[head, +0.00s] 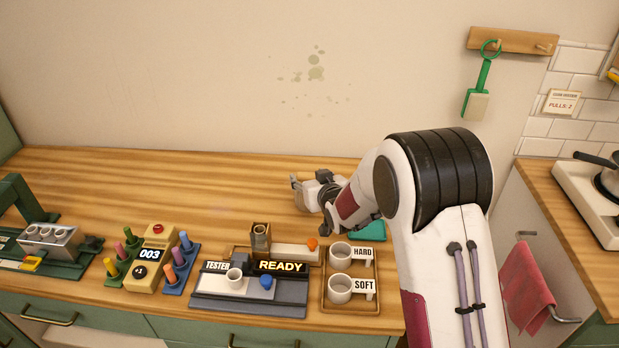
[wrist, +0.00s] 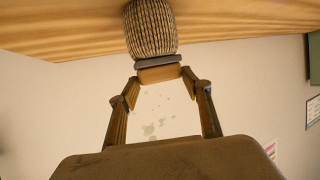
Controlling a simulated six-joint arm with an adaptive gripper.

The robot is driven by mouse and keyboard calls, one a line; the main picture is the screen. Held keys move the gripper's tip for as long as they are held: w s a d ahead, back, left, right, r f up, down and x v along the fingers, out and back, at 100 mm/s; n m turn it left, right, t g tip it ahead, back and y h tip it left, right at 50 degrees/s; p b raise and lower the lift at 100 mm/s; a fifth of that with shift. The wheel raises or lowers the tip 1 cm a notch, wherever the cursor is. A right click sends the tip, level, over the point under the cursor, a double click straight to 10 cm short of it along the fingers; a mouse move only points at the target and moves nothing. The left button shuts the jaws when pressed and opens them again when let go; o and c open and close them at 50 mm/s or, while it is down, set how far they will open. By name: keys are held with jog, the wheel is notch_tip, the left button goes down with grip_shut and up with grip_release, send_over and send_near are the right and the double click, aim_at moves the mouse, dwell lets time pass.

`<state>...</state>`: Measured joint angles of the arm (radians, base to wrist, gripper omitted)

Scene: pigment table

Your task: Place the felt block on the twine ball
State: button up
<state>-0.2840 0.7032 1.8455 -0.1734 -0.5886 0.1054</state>
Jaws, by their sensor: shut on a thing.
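In the wrist view, my gripper (wrist: 160,84) has its two fingers against the sides of a small felt block (wrist: 159,74), brown with a grey layer (wrist: 158,61) on the face away from my palm. The twine ball (wrist: 150,28), ribbed and beige, shows right beyond the grey layer, cut by the top edge. The block and the ball look very close; I cannot tell if they touch. In the head view, my gripper (head: 297,188) is low over the middle of the wooden table, pointing left. The block and the ball cannot be made out clearly there.
In front of my gripper stand a tester (head: 250,298) reading READY and a tray (head: 326,300) with two white cups marked HARD and SOFT. A counter unit (head: 150,262) with coloured pegs is at left. A teal thing (head: 373,231) lies beneath my arm. The table's back left is clear.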

jog(key=shift+f, duration=0.1)
jog(key=o, duration=1.1)
jog(key=shift+s, duration=0.1)
jog(key=shift+v, duration=0.9)
jog(key=v, duration=1)
